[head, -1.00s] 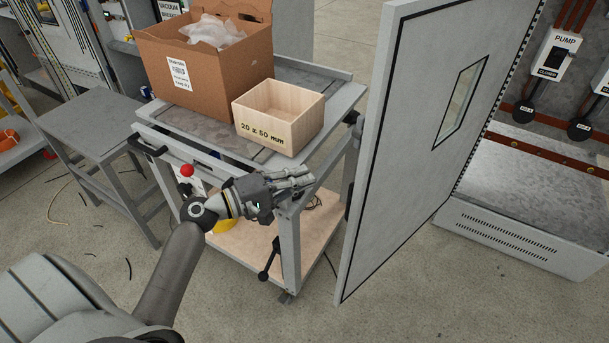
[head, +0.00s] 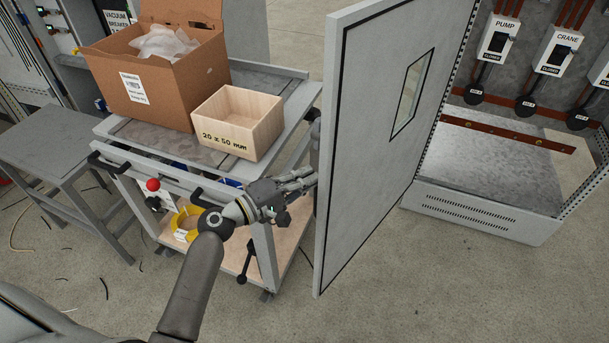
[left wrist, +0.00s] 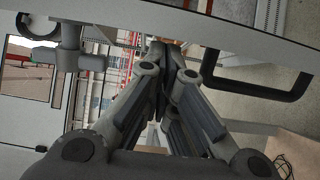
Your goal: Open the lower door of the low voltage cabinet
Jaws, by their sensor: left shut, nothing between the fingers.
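The grey cabinet door (head: 375,150) with a small window (head: 412,92) stands swung wide open in the head view. The low voltage cabinet (head: 490,165) shows its inside to the right of the door. My left gripper (head: 312,178) is shut and empty, at the left face of the door near its free edge; I cannot tell whether it touches. In the left wrist view the shut fingers (left wrist: 172,65) point ahead, with a dark bar handle (left wrist: 285,92) to their right. My right gripper is not in view.
A cart (head: 105,128) stands left of the door, close to my left arm. It carries a cardboard box (head: 150,75) and a wooden box (head: 238,120). A grey table (head: 60,145) is at the far left. The floor in front of the cabinet is clear.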

